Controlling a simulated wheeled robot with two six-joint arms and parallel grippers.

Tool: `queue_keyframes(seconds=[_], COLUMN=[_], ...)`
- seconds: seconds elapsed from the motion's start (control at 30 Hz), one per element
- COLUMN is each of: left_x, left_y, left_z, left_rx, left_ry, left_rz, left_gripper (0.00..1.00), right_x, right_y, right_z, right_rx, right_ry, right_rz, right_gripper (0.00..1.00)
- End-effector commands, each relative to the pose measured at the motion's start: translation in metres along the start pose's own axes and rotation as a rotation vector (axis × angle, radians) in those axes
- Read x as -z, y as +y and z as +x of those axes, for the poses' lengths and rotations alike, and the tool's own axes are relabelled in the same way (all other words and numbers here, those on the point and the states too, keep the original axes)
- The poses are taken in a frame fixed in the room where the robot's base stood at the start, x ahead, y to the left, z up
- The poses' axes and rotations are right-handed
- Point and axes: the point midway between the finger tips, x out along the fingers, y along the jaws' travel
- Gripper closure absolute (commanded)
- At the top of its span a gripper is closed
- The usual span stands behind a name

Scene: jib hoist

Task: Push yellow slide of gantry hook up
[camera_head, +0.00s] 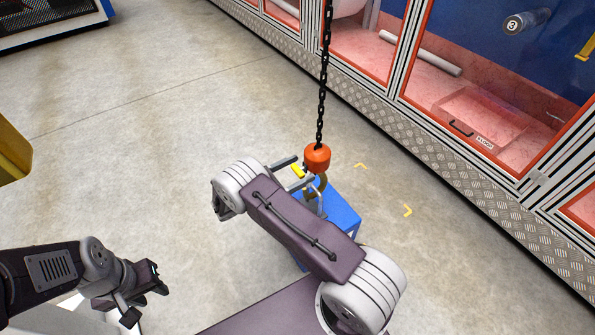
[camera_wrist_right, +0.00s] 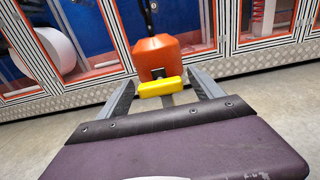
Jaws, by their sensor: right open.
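The gantry hook hangs on a black chain and has an orange body (camera_head: 317,157), which also shows in the right wrist view (camera_wrist_right: 157,57). Its yellow slide (camera_head: 298,171) sticks out toward my right gripper (camera_head: 294,172). In the right wrist view the yellow slide (camera_wrist_right: 160,88) lies between the tips of my two open fingers (camera_wrist_right: 162,92), with gaps at its sides. Contact with the slide cannot be told. The lower hook is partly hidden behind my right arm. My left gripper (camera_head: 145,288) is low at the left, away from the hook; its finger opening is unclear.
A blue block (camera_head: 342,207) with a metal handle stands on the floor under the hook, partly covered by my right arm. Yellow corner marks (camera_head: 407,210) are on the floor beside it. Glazed red-framed cabinets (camera_head: 480,110) line the right.

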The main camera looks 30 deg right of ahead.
Motion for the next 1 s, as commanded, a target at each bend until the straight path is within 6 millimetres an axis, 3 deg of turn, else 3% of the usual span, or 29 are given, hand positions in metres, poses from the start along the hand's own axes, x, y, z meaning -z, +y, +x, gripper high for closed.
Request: queue_keyframes(seconds=[0.03, 0.3, 0.33, 0.47, 0.7, 0.97, 1.0], left_x=[0.0, 0.0, 0.0, 0.0, 0.004, 0.003, 0.003], left_y=[0.0, 0.0, 0.0, 0.0, 0.001, 0.001, 0.001], left_z=[0.0, 0.0, 0.0, -0.002, -0.033, -0.029, -0.029], left_rx=[0.0, 0.0, 0.0, 0.0, 0.0, 0.0, 0.0], left_ry=[0.0, 0.0, 0.0, 0.0, 0.0, 0.0, 0.0], left_rz=[0.0, 0.0, 0.0, 0.0, 0.0, 0.0, 0.0], left_gripper=[0.64, 0.64, 0.64, 0.64, 0.64, 0.64, 0.64], right_x=[0.0, 0.0, 0.0, -0.003, -0.036, -0.034, -0.034], right_y=[0.0, 0.0, 0.0, 0.0, 0.0, 0.0, 0.0], right_z=[0.0, 0.0, 0.0, -0.001, -0.001, -0.001, -0.001], right_rx=[0.0, 0.0, 0.0, 0.0, 0.0, 0.0, 0.0], right_ry=[0.0, 0.0, 0.0, 0.0, 0.0, -0.004, -0.004], right_rz=[0.0, 0.0, 0.0, 0.0, 0.0, 0.001, 0.001], right_gripper=[0.24, 0.99, 1.0, 1.0, 1.0, 1.0, 0.4])
